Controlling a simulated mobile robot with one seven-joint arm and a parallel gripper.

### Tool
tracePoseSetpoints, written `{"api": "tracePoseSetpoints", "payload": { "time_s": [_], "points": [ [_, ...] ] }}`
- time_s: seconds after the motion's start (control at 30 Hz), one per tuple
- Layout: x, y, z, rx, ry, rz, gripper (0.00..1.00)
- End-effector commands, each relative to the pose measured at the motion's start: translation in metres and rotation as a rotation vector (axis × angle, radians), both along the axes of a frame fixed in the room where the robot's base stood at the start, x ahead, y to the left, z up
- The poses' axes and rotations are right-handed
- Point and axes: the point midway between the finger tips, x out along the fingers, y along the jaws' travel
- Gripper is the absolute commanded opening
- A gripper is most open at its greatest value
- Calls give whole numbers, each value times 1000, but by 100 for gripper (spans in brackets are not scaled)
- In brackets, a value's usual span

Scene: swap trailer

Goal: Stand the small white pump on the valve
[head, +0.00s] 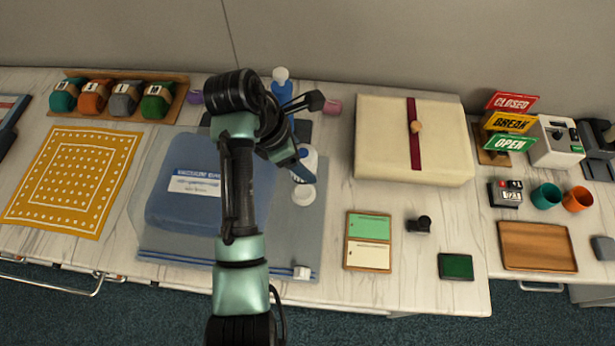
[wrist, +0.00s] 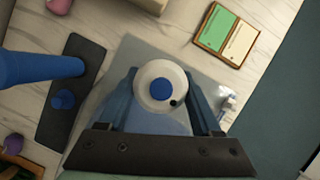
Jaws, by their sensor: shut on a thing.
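The small white pump (wrist: 147,97) is between my gripper's blue fingers (wrist: 163,100) in the wrist view, seen end-on, with a blue centre and a small dark dot. In the head view the pump (head: 311,158) shows white beside my gripper (head: 300,172), over the right part of a clear bag (head: 308,235). A white round part (head: 304,195) shows just below the fingers. I cannot tell whether it is the pump's lower end or the valve, or whether they touch. The bag holds a folded blue item (head: 175,212) with a label.
A blue bottle (head: 281,90) stands on a dark mat (wrist: 88,105) behind the bag. A white block (head: 302,273) sits at the bag's front edge. A cream box (head: 385,140) and a green-and-cream card tray (head: 368,240) stand to the right. The strip between bag and tray is clear.

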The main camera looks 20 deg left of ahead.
Motion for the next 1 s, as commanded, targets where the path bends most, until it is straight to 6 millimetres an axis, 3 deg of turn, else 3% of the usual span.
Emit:
{"api": "tracePoseSetpoints", "payload": {
  "time_s": [0.13,0.53,0.97,1.0],
  "points": [
    [-1,0,-28,-2,2,0,0],
    [-1,0,-76,0,1,-1,0],
    [0,0,-83,1,-1,-1,0],
    [0,0,-84,0,-1,-2,69]
  ]
}}
